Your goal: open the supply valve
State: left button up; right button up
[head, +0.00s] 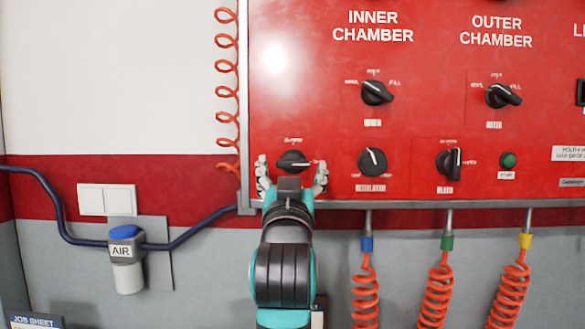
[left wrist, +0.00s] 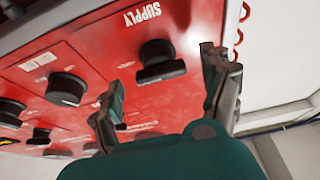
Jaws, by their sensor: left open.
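The supply valve is a black rotary knob (head: 293,161) at the lower left of the red panel (head: 430,125). In the head view its white pointer line points to the right. In the left wrist view the supply knob (left wrist: 160,62) sits under the white "SUPPLY" label, beyond the fingers. My left gripper (head: 292,175) is open, with one finger to each side of the knob. In the left wrist view the gripper (left wrist: 168,88) shows nothing between its fingers, and they appear short of the knob. My right gripper is not in view.
The regulator knob (head: 372,162) is close to the right of my gripper. The bleed knob (head: 449,163) and a green start button (head: 508,160) are farther right. Orange coiled hoses (head: 365,290) hang below the panel. A blue-capped AIR unit (head: 126,250) is at left.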

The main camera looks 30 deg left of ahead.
pick_arm(q)
jog(key=shift+y, duration=0.3)
jog(key=v, duration=0.6)
jog(key=shift+r, duration=0.15)
dwell(0.8)
